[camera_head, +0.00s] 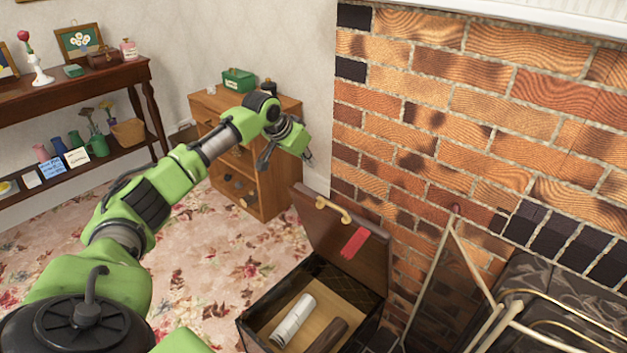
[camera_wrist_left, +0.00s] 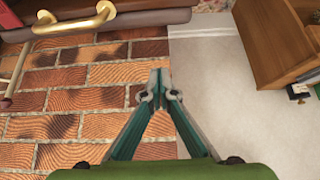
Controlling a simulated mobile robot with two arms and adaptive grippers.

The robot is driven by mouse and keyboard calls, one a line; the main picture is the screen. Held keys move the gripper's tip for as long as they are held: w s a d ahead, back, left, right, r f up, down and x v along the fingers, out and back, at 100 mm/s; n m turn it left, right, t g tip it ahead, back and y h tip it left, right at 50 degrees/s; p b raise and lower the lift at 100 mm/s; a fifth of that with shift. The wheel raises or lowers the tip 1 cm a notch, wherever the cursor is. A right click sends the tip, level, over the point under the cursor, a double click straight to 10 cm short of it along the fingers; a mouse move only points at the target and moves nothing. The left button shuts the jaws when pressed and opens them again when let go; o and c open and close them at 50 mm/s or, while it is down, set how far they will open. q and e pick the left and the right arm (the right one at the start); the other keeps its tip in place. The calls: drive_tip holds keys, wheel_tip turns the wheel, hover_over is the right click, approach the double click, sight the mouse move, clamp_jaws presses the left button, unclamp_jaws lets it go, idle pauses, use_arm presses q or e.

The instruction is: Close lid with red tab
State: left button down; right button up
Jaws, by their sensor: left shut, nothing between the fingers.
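A dark wooden box (camera_head: 262,318) stands on the floor at the foot of the brick wall. Its lid (camera_head: 318,236) is raised and leans back toward the bricks, with a red tab (camera_head: 354,243) on its inner face and a brass handle (camera_head: 333,208) at its upper edge. The handle also shows in the left wrist view (camera_wrist_left: 75,20), at the top left. My left gripper (camera_head: 305,154) is above and behind the lid, near the wall, apart from it. Its fingertips meet in the left wrist view (camera_wrist_left: 160,82), shut and empty. My right gripper is not in view.
The open box holds a white roll (camera_head: 293,320) and a brown piece (camera_head: 326,337). A fireplace screen (camera_head: 440,270) stands to the right. A small wooden cabinet (camera_head: 270,182) is behind my left arm. A side table (camera_head: 75,95) stands at the left. Carpet is clear left of the box.

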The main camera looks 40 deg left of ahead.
use_arm(q)
drive_tip(key=w+f, duration=0.1)
drive_tip(key=f, duration=0.1)
drive_tip(key=f+b, duration=0.1)
drive_tip(key=f, duration=0.1)
drive_tip(key=w+f, duration=0.1)
drive_tip(key=f, duration=0.1)
drive_tip(key=shift+w+f, duration=0.3)
drive_tip(key=shift+f, duration=0.1)
drive_tip(key=shift+s+f+b, duration=0.25)
drive_tip(key=shift+s+b, duration=0.05)
drive_tip(key=shift+s, duration=0.75)
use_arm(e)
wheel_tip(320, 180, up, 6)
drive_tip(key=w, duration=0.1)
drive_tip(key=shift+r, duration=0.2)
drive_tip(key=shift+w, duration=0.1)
use_arm(q)
drive_tip(key=shift+d, duration=0.1)
